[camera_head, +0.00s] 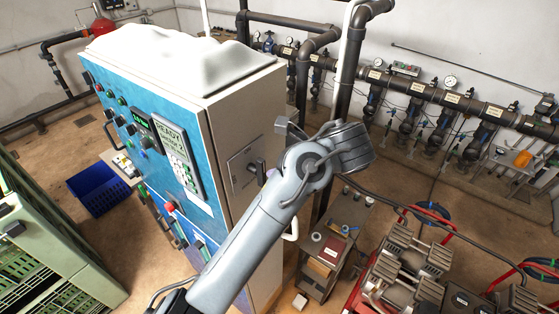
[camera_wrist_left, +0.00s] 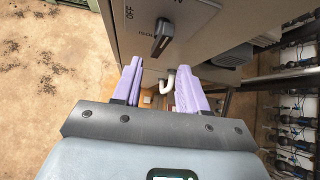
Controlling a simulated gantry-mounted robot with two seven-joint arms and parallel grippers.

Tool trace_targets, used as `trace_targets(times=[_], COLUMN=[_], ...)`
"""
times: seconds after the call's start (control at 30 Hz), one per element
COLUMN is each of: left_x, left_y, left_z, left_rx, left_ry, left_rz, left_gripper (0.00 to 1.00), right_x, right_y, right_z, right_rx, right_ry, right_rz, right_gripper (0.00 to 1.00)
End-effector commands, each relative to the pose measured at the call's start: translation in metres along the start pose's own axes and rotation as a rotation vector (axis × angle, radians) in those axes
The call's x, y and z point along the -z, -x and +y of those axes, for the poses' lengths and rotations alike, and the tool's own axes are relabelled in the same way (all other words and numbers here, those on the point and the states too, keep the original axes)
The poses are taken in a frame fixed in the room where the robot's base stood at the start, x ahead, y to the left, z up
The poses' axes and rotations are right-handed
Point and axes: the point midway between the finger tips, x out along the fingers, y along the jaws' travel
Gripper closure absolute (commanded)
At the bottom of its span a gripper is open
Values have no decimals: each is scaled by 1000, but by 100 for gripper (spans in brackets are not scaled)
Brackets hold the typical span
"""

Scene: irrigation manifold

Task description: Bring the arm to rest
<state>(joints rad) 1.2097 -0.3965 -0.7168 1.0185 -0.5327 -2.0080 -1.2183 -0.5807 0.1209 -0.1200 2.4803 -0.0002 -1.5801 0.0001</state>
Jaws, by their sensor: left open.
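My left arm (camera_head: 255,235) reaches up from the bottom of the head view in front of the cabinet's right side. Its forearm and wrist hide most of the left gripper there. In the left wrist view the left gripper (camera_wrist_left: 159,68) is open, with two purple fingers apart and nothing between them. A black rotary handle (camera_wrist_left: 161,40) on a grey switch plate (camera_wrist_left: 195,22) lies beyond the fingertips, apart from them. The same handle (camera_head: 257,168) shows on the cabinet side in the head view. My right gripper is not in view.
The blue-fronted control cabinet (camera_head: 165,120) stands close to the left of the arm. Pipes and valves (camera_head: 430,92) run along the back wall. A small cart (camera_head: 345,222) and pumps (camera_head: 410,265) stand at right. Green crates (camera_head: 60,250) and a blue bin (camera_head: 98,188) are at left.

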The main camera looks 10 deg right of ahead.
Motion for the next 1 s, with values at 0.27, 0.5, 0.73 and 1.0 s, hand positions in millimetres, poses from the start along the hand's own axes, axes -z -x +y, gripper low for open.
trace_targets(times=[0.27,0.5,0.73,1.0], left_x=[11,63,127,182], left_y=[-12,-67,-133,-185], left_z=[5,38,113,239], left_rx=[5,3,-96,-302], left_ry=[40,308,762,1323], left_rz=[43,266,512,631], left_gripper=[57,57,57,57], right_x=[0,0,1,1], right_y=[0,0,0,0], right_z=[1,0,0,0], right_rx=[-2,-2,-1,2], right_ry=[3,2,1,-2], right_rz=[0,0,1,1], right_gripper=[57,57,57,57])
